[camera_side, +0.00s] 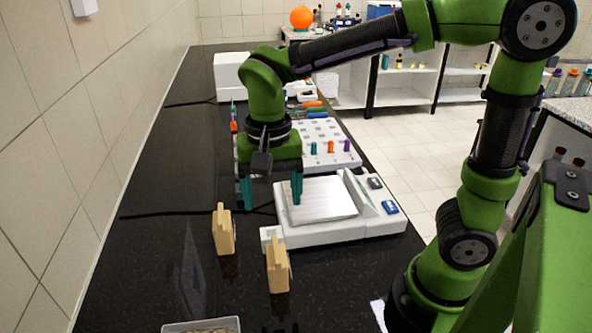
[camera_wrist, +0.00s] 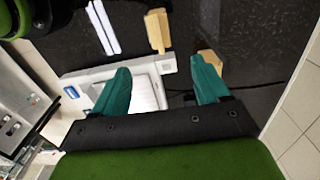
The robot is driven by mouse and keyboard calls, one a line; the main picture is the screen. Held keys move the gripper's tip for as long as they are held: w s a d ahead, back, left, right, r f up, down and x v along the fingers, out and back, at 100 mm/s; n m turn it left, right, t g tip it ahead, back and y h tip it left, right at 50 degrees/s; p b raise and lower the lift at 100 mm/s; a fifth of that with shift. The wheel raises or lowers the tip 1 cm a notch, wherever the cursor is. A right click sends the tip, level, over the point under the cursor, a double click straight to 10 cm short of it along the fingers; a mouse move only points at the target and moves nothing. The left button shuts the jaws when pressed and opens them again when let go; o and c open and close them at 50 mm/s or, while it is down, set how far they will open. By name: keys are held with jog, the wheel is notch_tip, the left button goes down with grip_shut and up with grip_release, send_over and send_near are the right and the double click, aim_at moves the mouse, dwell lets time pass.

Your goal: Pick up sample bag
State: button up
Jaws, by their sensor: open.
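Two tan, upright, folded-looking pieces stand on the black counter in the side view, one at the left (camera_side: 223,230) and one nearer the camera (camera_side: 278,266). They look like paper bags or wooden blocks; I cannot tell which is the sample bag. The wrist view also shows a tan piece ahead of the fingers (camera_wrist: 157,31) and another partly hidden behind the right finger (camera_wrist: 211,58). My gripper (camera_side: 271,190) has teal fingers, spread wide and empty, above the counter and the left edge of the scale, behind both tan pieces. Its fingers also show in the wrist view (camera_wrist: 160,68).
A white scale (camera_side: 345,230) with a metal plate stands right of the tan pieces. Behind it is a white rack (camera_side: 335,157) with coloured pegs. A tray of grains (camera_side: 203,326) sits at the front. The tiled wall bounds the left; the counter's left side is mostly clear.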

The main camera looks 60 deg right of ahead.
aim_at(276, 248)
notch_tip(276, 248, down, 11)
jog(key=shift+f, duration=0.1)
jog(key=f, duration=0.5)
jog(key=shift+s+a+f, duration=0.1)
jog(key=shift+s+a, duration=0.05)
jog(key=shift+s, duration=0.1)
jog(key=c, duration=1.3)
